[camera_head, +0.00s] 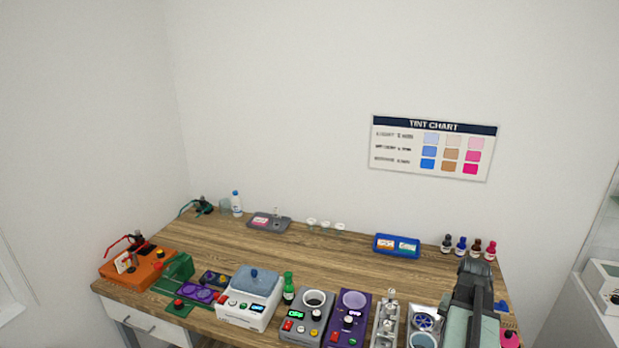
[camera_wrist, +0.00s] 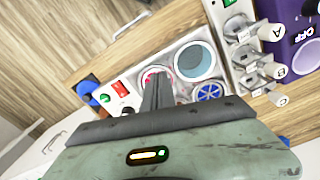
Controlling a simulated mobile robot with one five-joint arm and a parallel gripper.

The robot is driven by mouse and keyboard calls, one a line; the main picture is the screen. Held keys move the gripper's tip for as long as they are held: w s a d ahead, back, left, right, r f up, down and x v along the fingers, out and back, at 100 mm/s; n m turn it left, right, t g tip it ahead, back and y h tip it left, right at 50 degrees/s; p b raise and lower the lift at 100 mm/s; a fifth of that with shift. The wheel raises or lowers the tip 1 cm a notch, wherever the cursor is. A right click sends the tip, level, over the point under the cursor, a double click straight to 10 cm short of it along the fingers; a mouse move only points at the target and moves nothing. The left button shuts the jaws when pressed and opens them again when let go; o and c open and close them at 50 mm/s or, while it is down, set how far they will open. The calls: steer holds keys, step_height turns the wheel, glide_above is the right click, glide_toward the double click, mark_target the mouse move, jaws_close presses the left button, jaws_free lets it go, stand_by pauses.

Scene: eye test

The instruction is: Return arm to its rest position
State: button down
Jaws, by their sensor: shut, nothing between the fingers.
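My gripper (camera_wrist: 157,78) shows in the wrist view with its dark fingers together and nothing between them. Its fingertips appear over a white device (camera_wrist: 132,88), beside a pink-rimmed round well (camera_wrist: 152,73); I cannot tell whether they touch it. In the head view my arm, with a pale green body and dark end, stands at the right front of the wooden table (camera_head: 340,255). The exact fingertips are hard to make out there.
Close by are a metal stand with lettered knobs (camera_wrist: 245,50) and a purple device (camera_wrist: 292,30). Several small bottles (camera_head: 461,246) and a blue tray (camera_head: 397,253) stand behind. A white device (camera_head: 246,311) and an orange box (camera_head: 140,268) are further left. The table's middle is clear.

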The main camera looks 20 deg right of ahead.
steer(key=w+a+f+n+b, duration=0.25)
steer(key=w+a, duration=0.35)
steer(key=a, duration=0.4)
steer(key=w+a+f+n+b, duration=0.1)
steer(key=w+a+f+n, duration=0.15)
steer(key=w+a, duration=0.55)
steer(key=a+f+n+b, duration=0.1)
steer(key=a+n, duration=0.4)
steer(key=a, duration=1.8)
steer(key=shift+a+f+n+b, duration=0.2)
steer(key=shift+a+n+b, duration=0.1)
steer(key=shift+n+b, duration=0.15)
steer(key=shift+s, duration=0.1)
